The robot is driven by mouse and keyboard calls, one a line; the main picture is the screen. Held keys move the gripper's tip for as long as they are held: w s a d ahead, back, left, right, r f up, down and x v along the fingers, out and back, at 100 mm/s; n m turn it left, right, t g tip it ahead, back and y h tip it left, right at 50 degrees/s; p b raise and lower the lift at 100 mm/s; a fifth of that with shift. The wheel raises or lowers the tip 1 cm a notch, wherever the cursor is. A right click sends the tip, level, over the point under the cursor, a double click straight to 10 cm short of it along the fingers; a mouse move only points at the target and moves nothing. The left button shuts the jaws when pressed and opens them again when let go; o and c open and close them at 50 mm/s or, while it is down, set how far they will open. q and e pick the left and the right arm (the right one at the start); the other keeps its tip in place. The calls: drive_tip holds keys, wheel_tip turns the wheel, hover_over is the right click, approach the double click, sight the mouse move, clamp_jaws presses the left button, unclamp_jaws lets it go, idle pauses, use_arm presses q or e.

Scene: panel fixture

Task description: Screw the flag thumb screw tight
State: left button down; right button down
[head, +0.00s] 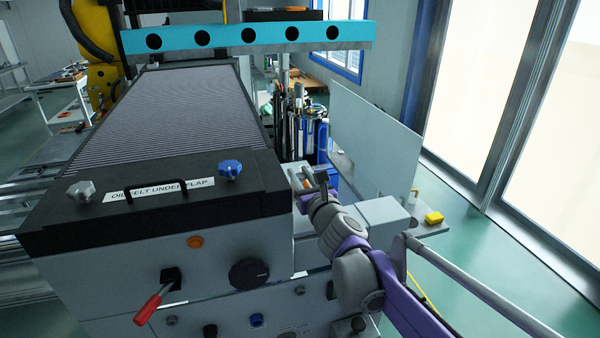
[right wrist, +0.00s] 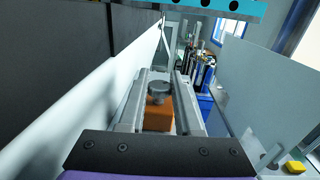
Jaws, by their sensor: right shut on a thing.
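My right gripper (head: 314,180) reaches in beside the right side of the machine in the head view. In the right wrist view its two grey fingers (right wrist: 162,98) point away from the camera. Between them is a dark round-topped screw (right wrist: 158,88), which I take for the flag thumb screw, above an orange block (right wrist: 158,118). The gripper is shut on it. The screw's flag shape and its thread cannot be made out, and the head view does not show it clearly. My left gripper is not in view.
The machine's black cover (head: 262,176) carries a blue star knob (head: 230,169) and a grey one (head: 81,191). A red lever (head: 150,305) sticks out in front. A pale upright panel (head: 375,135) stands right of the gripper, near a yellow block (head: 433,217).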

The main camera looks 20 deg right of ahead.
drive_tip(key=shift+s+f, duration=0.1)
drive_tip(key=shift+s, duration=0.1)
idle(0.4)
drive_tip(key=c, duration=0.6)
unclamp_jaws()
drive_tip(key=s, duration=1)
drive_tip(key=shift+s+d, duration=0.35)
